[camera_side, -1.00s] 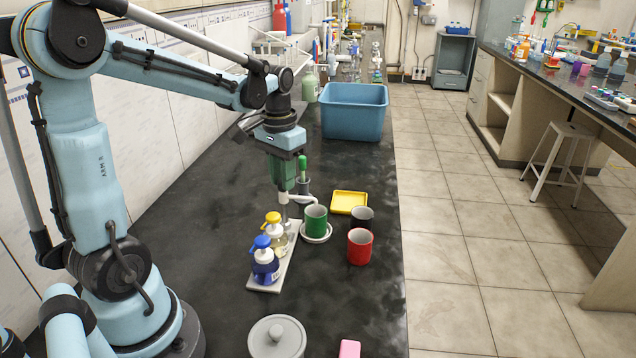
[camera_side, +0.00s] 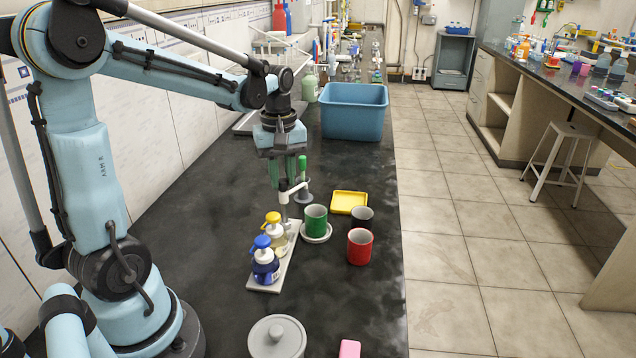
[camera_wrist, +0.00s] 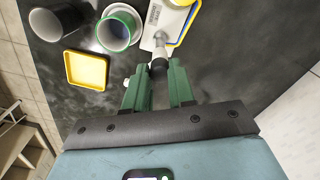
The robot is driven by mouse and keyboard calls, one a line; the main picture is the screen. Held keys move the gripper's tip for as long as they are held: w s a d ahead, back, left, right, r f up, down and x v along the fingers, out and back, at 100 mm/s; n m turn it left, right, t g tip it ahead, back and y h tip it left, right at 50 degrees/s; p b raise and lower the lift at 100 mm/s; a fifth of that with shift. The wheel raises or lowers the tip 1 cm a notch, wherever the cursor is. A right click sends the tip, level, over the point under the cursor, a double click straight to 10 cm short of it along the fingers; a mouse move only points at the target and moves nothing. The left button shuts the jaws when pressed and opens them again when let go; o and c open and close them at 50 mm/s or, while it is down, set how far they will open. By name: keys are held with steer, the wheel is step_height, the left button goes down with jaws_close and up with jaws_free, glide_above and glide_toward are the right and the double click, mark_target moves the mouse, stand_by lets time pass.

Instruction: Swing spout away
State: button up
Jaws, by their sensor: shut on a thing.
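A white spout (camera_side: 297,188) tops a post at the far end of the white base strip (camera_side: 285,268). It points back and right, clear of the green cup (camera_side: 315,221), which stands on a white saucer (camera_side: 317,240). My gripper (camera_side: 282,182) points down over the post, its green fingers on either side of the top. In the wrist view my gripper (camera_wrist: 158,72) is shut on a dark knob (camera_wrist: 159,68) above the white post. A small white piece, probably the spout's tip (camera_wrist: 127,83), shows beside the left finger; the rest is hidden.
Blue-capped (camera_side: 264,262) and yellow-capped (camera_side: 274,234) bottles stand on the strip. A dark cup (camera_side: 362,217), red cup (camera_side: 360,246) and yellow tray (camera_side: 349,202) are right; a blue tub (camera_side: 354,112) is behind.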

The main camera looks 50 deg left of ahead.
stand_by(0.3)
steer(key=shift+o, duration=0.8)
steer(key=shift+c, duration=0.8)
steer(key=n, duration=0.6)
steer(key=o, duration=1.4)
steer(key=shift+r, duration=3.5)
